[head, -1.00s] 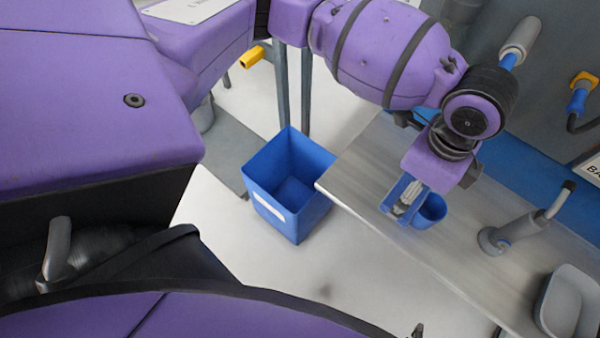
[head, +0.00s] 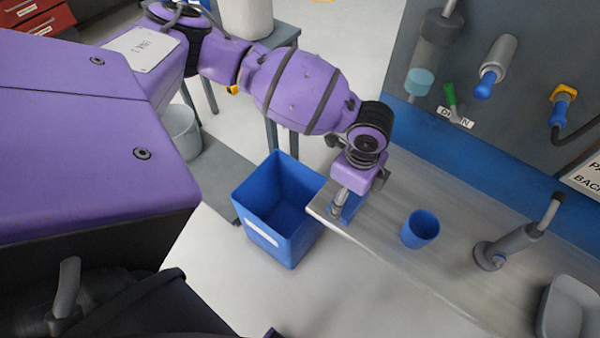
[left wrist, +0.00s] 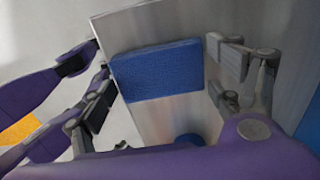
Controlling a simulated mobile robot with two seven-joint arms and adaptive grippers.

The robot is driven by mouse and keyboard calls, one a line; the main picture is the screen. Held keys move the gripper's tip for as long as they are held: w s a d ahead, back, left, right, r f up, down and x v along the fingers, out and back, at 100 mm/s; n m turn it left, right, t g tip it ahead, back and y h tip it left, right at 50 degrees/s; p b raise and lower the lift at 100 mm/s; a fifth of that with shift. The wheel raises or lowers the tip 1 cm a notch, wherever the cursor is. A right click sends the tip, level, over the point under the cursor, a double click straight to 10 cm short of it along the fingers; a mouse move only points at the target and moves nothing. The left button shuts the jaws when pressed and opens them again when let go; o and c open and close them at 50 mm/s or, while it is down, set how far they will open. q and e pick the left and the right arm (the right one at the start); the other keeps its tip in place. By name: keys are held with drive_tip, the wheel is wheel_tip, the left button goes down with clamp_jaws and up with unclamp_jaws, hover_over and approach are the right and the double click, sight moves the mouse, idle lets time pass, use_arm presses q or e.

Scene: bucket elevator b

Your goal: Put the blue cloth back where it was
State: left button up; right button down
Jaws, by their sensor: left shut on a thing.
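My left gripper (head: 345,206) is over the left end of the grey metal bench (head: 455,268), close to its edge. It is shut on the blue cloth (head: 352,208), of which only a small part shows beside the fingers. In the left wrist view the blue cloth (left wrist: 158,70) is a flat, textured rectangle between the two fingers of the left gripper (left wrist: 160,62), with the bench top behind it. I cannot tell whether the cloth touches the bench. My right gripper is in neither view.
A blue cup (head: 420,232) stands on the bench, right of the gripper. A blue open bin (head: 264,236) stands on the floor just left of the bench end. A grey tap-like fitting (head: 510,245) and a grey tray (head: 568,310) are farther right. Bench between gripper and cup is clear.

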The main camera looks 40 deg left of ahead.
sight(350, 198)
use_arm(q)
drive_tip(key=shift+f, duration=0.35)
drive_tip(key=shift+c, duration=0.4)
drive_tip(key=o, duration=1)
drive_tip(key=shift+r, duration=0.2)
wheel_tip(350, 198, up, 12)
drive_tip(key=shift+w+p, duration=0.1)
drive_tip(key=shift+p, duration=0.4)
